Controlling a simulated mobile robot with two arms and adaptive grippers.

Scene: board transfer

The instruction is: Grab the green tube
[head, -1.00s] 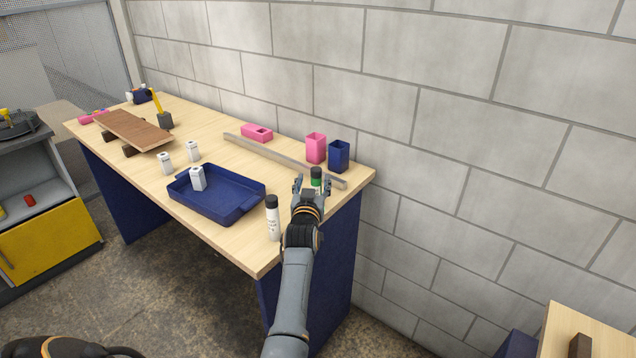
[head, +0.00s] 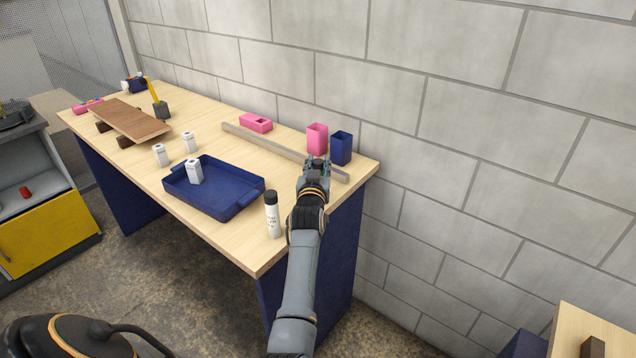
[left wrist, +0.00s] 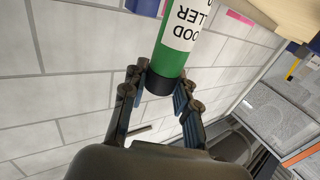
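The green tube (left wrist: 172,62) has a black cap and a white label, and shows in the left wrist view between my left gripper's fingers (left wrist: 161,84). The fingers press on both sides near its cap end. In the head view my left gripper (head: 318,163) is over the right end of the wooden table, and its fingers and hand hide the tube there. I cannot tell whether the tube still touches the table. My right gripper is not in view.
A white tube with a black cap (head: 272,216) stands just left of my left arm. A blue tray (head: 222,196) holds a white bottle (head: 194,172). A grey bar (head: 262,143), a pink cup (head: 317,138) and a blue cup (head: 341,148) are behind, near the wall.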

